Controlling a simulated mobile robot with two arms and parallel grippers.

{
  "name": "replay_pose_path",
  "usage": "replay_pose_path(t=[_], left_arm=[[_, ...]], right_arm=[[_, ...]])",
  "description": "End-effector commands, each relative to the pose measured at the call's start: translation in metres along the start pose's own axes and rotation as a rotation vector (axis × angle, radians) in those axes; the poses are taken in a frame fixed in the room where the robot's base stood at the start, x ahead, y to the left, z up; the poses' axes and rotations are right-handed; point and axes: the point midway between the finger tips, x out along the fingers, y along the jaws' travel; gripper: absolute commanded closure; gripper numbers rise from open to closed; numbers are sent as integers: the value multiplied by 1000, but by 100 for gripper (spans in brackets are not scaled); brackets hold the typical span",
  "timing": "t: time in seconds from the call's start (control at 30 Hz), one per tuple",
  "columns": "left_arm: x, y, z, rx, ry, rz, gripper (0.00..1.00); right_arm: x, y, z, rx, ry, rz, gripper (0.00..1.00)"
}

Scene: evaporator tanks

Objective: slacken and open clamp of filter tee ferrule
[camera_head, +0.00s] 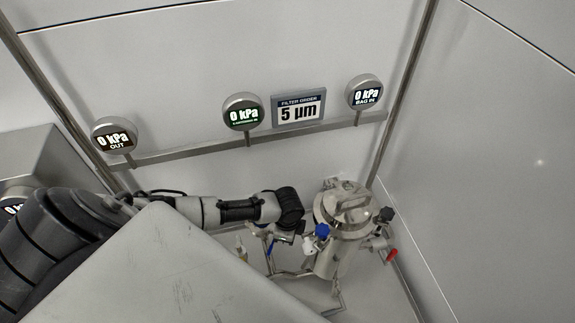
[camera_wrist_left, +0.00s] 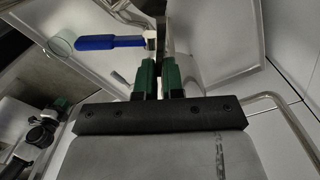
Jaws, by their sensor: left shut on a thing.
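My left arm reaches in from the left in the head view, and its end is beside the steel filter vessel (camera_head: 347,207). My left gripper (camera_wrist_left: 161,42) has green fingers with thin dark tips close together. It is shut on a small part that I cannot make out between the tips. A blue handle (camera_wrist_left: 110,42) with a pale end lies just left of the fingertips in the left wrist view. A blue part (camera_head: 322,231) also shows at the vessel's left side in the head view. I cannot pick out the clamp or the tee ferrule clearly. My right gripper is not in view.
A red handle (camera_head: 391,255) and a dark knob (camera_head: 386,214) are at the vessel's right. Steel pipes (camera_head: 338,299) run below it. Three round gauges reading 0 kPa and a 5 µm sign (camera_head: 299,108) are on the wall rail (camera_head: 205,148).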

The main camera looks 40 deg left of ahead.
Motion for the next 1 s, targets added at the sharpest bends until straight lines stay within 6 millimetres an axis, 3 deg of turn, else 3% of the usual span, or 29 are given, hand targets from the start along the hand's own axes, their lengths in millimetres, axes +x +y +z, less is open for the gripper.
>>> replay_pose_path(t=[0.07, 0.1, 0.23, 0.63, 1.0], left_arm=[[0, 2, 0, -3, 1, 5, 100], [0, 2, 0, -3, 1, 5, 89], [0, 1, 0, -2, 1, 4, 69], [-7, 0, 0, -1, 0, 1, 68], [-72, 0, 0, 0, 1, -2, 68]], right_arm=[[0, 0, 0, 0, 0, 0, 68], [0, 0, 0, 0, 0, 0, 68], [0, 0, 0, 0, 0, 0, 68], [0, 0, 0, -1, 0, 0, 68], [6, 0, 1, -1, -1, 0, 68]])
